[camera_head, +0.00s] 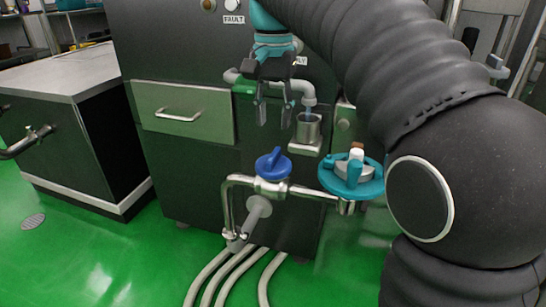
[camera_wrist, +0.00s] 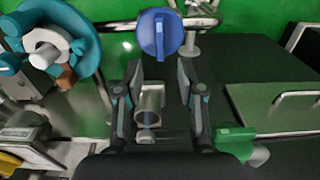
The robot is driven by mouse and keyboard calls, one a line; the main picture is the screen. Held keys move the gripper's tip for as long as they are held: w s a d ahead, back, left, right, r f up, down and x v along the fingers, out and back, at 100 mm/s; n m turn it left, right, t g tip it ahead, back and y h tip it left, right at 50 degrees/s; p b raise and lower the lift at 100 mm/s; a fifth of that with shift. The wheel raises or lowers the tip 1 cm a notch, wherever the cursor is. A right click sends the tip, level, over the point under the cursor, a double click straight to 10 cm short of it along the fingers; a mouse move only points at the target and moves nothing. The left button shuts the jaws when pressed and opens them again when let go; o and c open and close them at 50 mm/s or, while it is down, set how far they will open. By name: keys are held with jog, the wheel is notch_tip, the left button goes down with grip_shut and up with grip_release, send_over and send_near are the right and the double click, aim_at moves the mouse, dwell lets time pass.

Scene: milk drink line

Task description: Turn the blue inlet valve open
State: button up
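The blue inlet valve (camera_head: 273,164) is a round blue knob with a raised bar handle, on top of a steel pipe fitting low in front of the dark cabinet. It also shows at the top middle of the wrist view (camera_wrist: 160,33), its bar running up and down the picture. My gripper (camera_head: 274,118) points down above the valve, apart from it. In the wrist view my gripper (camera_wrist: 158,66) has its two fingers spread, with nothing held between them. The valve appears just beyond the fingertips there.
A steel cup (camera_head: 308,128) stands on a small ledge under a spout, right of my gripper. A teal round fixture (camera_head: 352,177) sits right of the valve. A drawer (camera_head: 183,112) is at left. Pale hoses (camera_head: 232,276) run along the green floor below.

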aim_at(274, 154)
notch_tip(274, 154, down, 9)
jog(key=shift+r+b, duration=0.15)
jog(key=shift+b, duration=1)
grip_shut()
